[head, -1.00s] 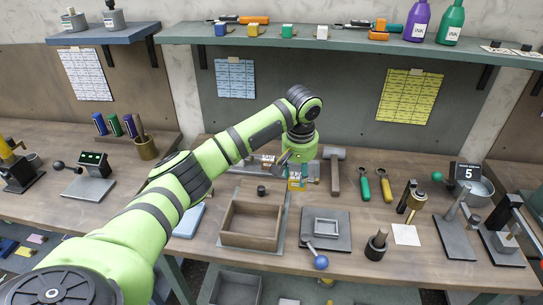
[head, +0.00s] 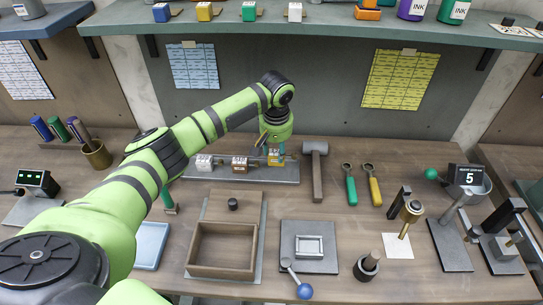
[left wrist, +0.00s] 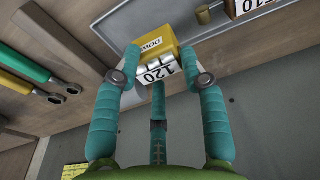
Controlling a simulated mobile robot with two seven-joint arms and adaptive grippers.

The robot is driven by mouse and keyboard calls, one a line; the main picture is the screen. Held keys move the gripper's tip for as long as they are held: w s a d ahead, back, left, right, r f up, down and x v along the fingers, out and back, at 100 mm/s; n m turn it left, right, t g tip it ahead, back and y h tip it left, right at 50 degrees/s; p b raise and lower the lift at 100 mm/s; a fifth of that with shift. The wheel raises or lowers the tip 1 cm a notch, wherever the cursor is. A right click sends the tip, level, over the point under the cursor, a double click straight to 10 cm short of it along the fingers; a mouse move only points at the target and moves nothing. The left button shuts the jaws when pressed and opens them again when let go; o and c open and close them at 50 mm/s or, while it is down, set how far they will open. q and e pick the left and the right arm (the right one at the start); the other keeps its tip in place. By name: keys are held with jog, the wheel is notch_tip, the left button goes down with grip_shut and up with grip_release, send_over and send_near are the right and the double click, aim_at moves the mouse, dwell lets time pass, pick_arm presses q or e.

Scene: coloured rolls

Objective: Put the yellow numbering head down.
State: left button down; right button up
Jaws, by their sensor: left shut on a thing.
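The yellow numbering head (head: 275,158) is a small block with a white number strip. My left gripper (head: 273,140) is shut on it from above, at the right end of a grey rail plate (head: 230,174). My right gripper is not in view.
A mallet (head: 316,165) lies just right of the plate, then green (head: 350,185) and yellow (head: 374,185) handled tools. A wooden tray (head: 224,250) and a grey base with a frame (head: 310,247) are in front. The shelf (head: 330,24) hangs behind and above.

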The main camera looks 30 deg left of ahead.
aim_at(276, 152)
pick_arm(q)
notch_tip(276, 152, down, 3)
jog(key=shift+w+f+p, duration=0.1)
jog(key=shift+p, duration=0.2)
jog(key=shift+f, duration=0.5)
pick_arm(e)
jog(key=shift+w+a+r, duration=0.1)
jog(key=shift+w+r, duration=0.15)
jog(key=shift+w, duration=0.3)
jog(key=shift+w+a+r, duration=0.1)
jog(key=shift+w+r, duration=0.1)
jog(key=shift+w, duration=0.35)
pick_arm(q)
jog(key=c, duration=0.7)
grip_release()
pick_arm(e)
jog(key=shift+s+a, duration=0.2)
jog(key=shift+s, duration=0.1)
pick_arm(q)
jog(key=shift+r, duration=0.1)
notch_tip(276, 152, up, 12)
jog(key=s+b, duration=0.1)
jog(key=shift+s+d+b, duration=0.25)
jog(key=shift+d+b, duration=0.05)
jog(key=shift+d, duration=0.1)
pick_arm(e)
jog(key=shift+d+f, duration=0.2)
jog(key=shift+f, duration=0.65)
